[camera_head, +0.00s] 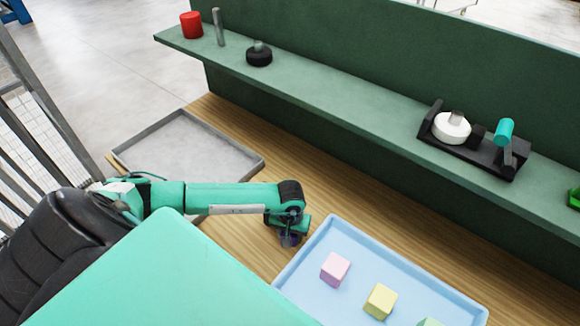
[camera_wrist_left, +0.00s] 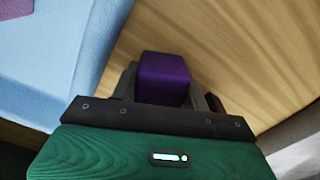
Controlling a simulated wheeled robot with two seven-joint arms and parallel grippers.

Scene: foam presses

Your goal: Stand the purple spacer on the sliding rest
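The purple spacer (camera_wrist_left: 163,78) is a dark purple block between the two fingers of my left gripper (camera_wrist_left: 163,95) in the left wrist view. The fingers touch or nearly touch both its sides, and the gripper looks shut on it. In the head view my left gripper (camera_head: 289,238) points down over the wooden table, left of the blue tray; the spacer is mostly hidden there. A black fixture (camera_head: 490,158) on the green shelf, with a white round part (camera_head: 451,127) and a teal handle (camera_head: 504,131), may be the sliding rest. My right gripper is out of view.
The light blue tray (camera_head: 325,229) holds pink (camera_head: 335,269), yellow (camera_head: 380,301) and green (camera_head: 430,322) blocks. A grey tray (camera_head: 187,117) lies at the left. The green shelf (camera_head: 340,112) carries a red cylinder (camera_head: 192,25), a grey rod (camera_head: 218,27) and a black disc (camera_head: 259,57).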

